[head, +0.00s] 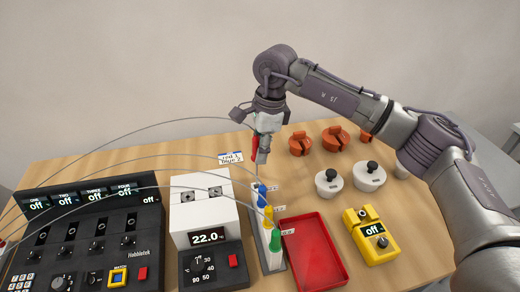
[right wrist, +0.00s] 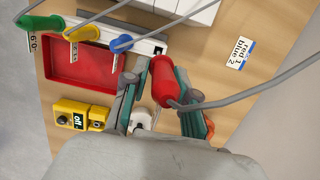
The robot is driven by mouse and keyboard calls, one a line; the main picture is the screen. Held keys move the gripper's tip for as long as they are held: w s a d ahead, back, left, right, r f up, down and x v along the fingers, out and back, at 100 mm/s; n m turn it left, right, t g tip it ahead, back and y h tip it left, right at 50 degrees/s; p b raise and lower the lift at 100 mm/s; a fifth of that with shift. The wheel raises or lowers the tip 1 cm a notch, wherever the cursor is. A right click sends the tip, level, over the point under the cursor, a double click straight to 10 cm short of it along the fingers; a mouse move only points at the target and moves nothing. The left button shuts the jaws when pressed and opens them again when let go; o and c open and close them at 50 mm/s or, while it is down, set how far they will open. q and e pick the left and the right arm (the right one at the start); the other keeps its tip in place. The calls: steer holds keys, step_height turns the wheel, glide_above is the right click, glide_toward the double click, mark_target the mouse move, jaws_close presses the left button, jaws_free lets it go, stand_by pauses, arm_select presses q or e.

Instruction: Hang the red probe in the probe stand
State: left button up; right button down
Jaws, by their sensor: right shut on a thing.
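My right gripper (head: 262,150) points down above the table, behind the far end of the probe stand. It is shut on the red probe (head: 254,138), whose cable arcs away to the left. In the right wrist view the red probe (right wrist: 162,82) sits between the fingers (right wrist: 160,100). The probe stand (head: 272,260) is a narrow pale rail beside the white box. It holds a blue probe (head: 262,190), a yellow probe (head: 268,214) and a green probe (head: 275,240). The stand's far end (right wrist: 152,46) shows near the red probe in the right wrist view. My left gripper is out of view.
A red tray (head: 313,252) lies right of the stand. A white heater box (head: 205,208) and a black switch panel (head: 85,235) stand left. Orange weights (head: 335,138), white knobbed weights (head: 369,177) and a yellow meter (head: 371,236) are at right. A card (head: 231,157) lies behind. Cables cross above.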

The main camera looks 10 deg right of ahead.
steer(key=shift+f+b, duration=4.15)
steer(key=shift+f, duration=0.95)
steer(key=c, duration=0.8)
jaws_free()
steer(key=shift+r, duration=0.1)
steer(key=r, duration=0.4)
steer(key=d+r, duration=0.1)
steer(key=r, duration=0.7)
steer(key=shift+d, duration=0.4)
steer(key=shift+f, duration=0.1)
